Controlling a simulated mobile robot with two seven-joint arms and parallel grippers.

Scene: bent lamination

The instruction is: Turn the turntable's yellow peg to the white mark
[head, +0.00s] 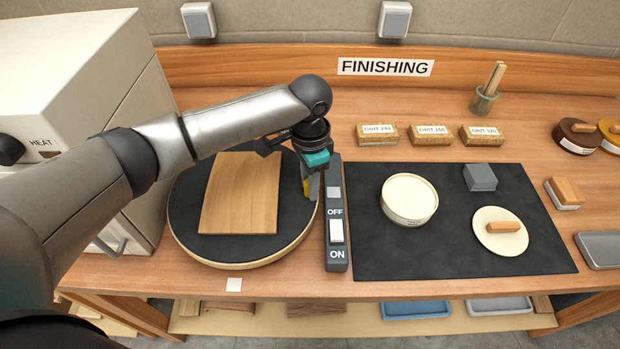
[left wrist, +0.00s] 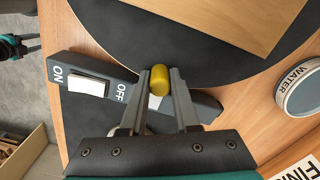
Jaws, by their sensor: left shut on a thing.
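The round turntable (head: 275,248) has a dark top and a pale wooden rim. Its yellow peg (head: 307,188) is at its right side, mostly hidden by my left gripper (head: 311,190). In the left wrist view the yellow peg (left wrist: 159,80) stands between the two fingers of my left gripper (left wrist: 160,82), which is shut on it. The white mark (head: 233,284) is a small square on the table in front of the turntable, apart from the peg. A dark and teal part, seemingly of my right arm, shows small at the left wrist view's edge.
A wooden board (head: 240,195) lies on the turntable. A switch box (head: 336,258) stands close to its right. The HEAT oven (head: 95,85) stands at the left. A black mat (head: 440,255) with a round bowl (head: 408,197) lies further right.

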